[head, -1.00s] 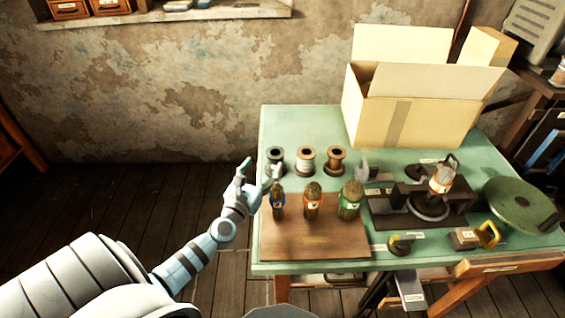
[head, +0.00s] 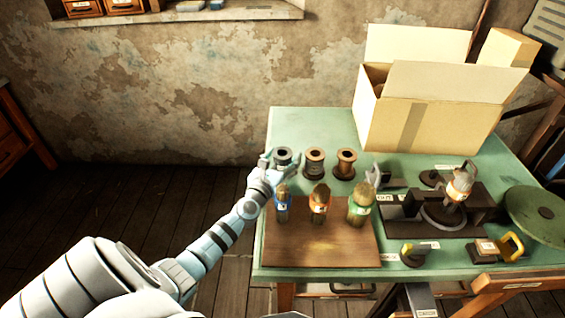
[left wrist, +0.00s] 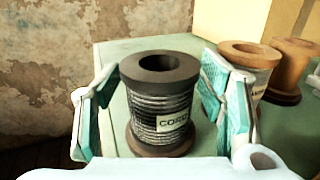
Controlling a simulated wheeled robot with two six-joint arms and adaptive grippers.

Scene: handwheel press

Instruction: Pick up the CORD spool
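The CORD spool (left wrist: 160,102) is dark with a black winding and a label reading CORD. It stands upright on the green table (head: 310,125) at the left of a row of spools. In the head view the CORD spool (head: 282,156) is partly hidden by my left gripper (head: 280,165). In the left wrist view my left gripper (left wrist: 163,105) is open, with one finger on each side of the spool. A gap shows at the left finger; the right finger is close to the spool, and contact there cannot be told. My right gripper is not in view.
Two brown spools (head: 315,162) (head: 345,164) stand to the right. Several bottles stand on a wooden board (head: 320,248) in front. A cardboard box (head: 430,125) is at the back, and a press fixture (head: 440,215) is at right.

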